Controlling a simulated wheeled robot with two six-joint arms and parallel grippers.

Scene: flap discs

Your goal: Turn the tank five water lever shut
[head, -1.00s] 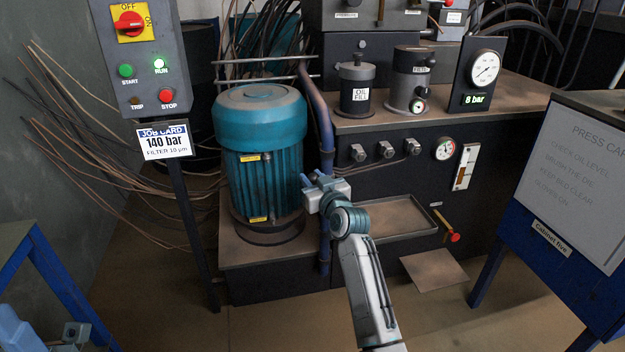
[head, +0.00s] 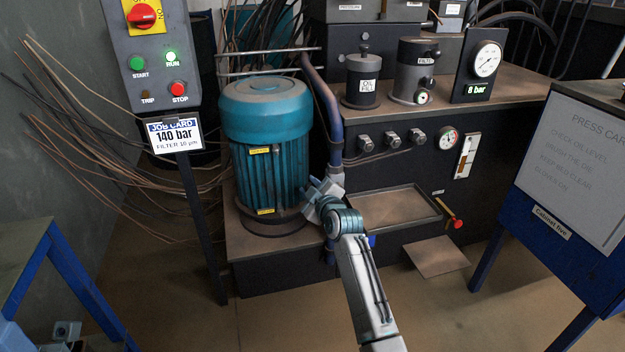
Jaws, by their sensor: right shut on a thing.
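The blue water pipe (head: 334,128) runs down between the teal motor and the dark tank, with a grey collar low on it. My right gripper (head: 318,194) is shut at this pipe, just below the collar. It is closed on the water lever, which its fingers and wrist mostly hide. A small blue piece (head: 372,241) shows right of my wrist; I cannot tell if it belongs to the lever. The lever's exact angle is hidden. My left gripper is not in view.
The teal motor (head: 267,150) stands close left of my right gripper. A shallow tray (head: 395,212) and a red-knobbed brass lever (head: 455,221) lie to the right. A control post (head: 152,60) stands left, a blue-framed sign (head: 548,220) right. Floor in front is clear.

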